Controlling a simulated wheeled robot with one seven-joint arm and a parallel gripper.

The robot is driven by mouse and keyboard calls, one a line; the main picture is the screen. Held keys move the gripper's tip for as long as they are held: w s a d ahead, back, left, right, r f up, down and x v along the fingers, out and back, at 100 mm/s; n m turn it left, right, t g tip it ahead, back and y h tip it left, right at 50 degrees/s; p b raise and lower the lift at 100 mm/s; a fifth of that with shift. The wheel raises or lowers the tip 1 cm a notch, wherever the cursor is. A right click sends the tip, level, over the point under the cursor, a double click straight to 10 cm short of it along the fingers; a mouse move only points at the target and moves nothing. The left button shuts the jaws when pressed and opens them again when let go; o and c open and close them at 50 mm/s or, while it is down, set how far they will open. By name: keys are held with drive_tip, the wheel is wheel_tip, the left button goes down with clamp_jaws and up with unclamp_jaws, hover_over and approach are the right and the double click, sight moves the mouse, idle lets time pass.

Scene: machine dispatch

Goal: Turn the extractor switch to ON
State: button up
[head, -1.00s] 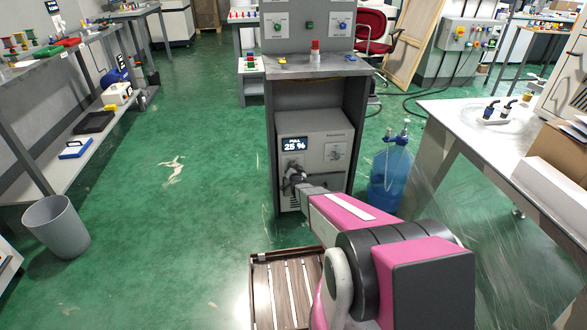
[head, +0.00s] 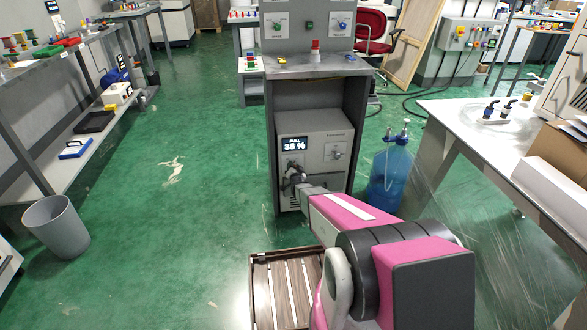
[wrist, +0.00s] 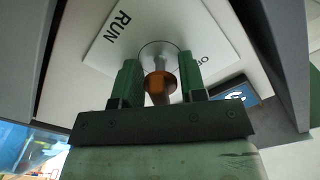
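The grey extractor unit (head: 325,150) stands inside the dark cabinet in the head view. Its small display (head: 295,144) reads a word like "PULL" and 35 %. My gripper (head: 294,180) is at the lower left of its front panel and hides the control there. The knob is in front of a round metal ring on a white plate (wrist: 112,42) marked "RUN". Another word on the plate is partly hidden by a finger.
A blue bottle (head: 390,172) stands right of the cabinet (head: 357,120). A metal table (head: 450,112) is at the right and a wooden slatted platform (head: 262,285) in front.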

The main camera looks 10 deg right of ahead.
drive_tip(key=s, duration=1)
drive_tip(key=shift+s, duration=0.4)
drive_tip(key=shift+r, duration=0.15)
drive_tip(key=s+r+n+g, duration=0.3)
drive_tip(key=s+r+g, duration=0.5)
drive_tip(key=s, duration=0.5)
drive_tip(key=s+r+n+g, duration=0.4)
drive_tip(key=s+r+g, duration=0.5)
drive_tip(key=s, duration=0.5)
drive_tip(key=shift+s+g, duration=0.3)
drive_tip(key=shift+g, duration=0.2)
